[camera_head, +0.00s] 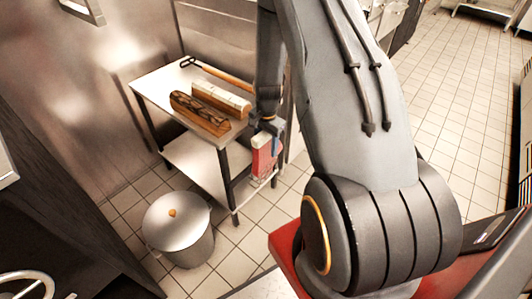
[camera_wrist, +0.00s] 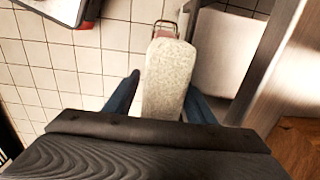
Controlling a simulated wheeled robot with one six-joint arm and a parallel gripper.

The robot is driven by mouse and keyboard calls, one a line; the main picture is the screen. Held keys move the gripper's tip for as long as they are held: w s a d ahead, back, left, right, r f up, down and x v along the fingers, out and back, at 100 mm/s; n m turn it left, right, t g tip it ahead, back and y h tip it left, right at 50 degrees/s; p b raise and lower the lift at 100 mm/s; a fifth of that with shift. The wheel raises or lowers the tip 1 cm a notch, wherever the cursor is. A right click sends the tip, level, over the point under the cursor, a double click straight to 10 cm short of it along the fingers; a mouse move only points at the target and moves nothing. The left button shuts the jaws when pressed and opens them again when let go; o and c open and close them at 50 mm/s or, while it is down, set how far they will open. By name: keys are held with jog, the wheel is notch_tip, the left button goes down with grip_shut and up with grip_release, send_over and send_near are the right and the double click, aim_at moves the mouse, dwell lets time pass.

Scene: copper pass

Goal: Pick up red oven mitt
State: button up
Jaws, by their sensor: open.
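The red oven mitt (camera_head: 264,160) hangs upright beside the near right end of the steel table, with a pale band at its top. My gripper (camera_head: 269,130) is directly above it, pointing down. In the wrist view a long pale, speckled surface, apparently the mitt's upper part (camera_wrist: 168,75), lies between the two blue fingers of my gripper (camera_wrist: 165,88). The fingers are apart, with a gap visible on the left. A small reddish patch and a metal loop show at its far end. The near end is hidden by my gripper body.
Tiled floor at right is clear.

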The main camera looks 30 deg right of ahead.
jog(key=shift+f, duration=0.2)
jog(key=c, duration=1.2)
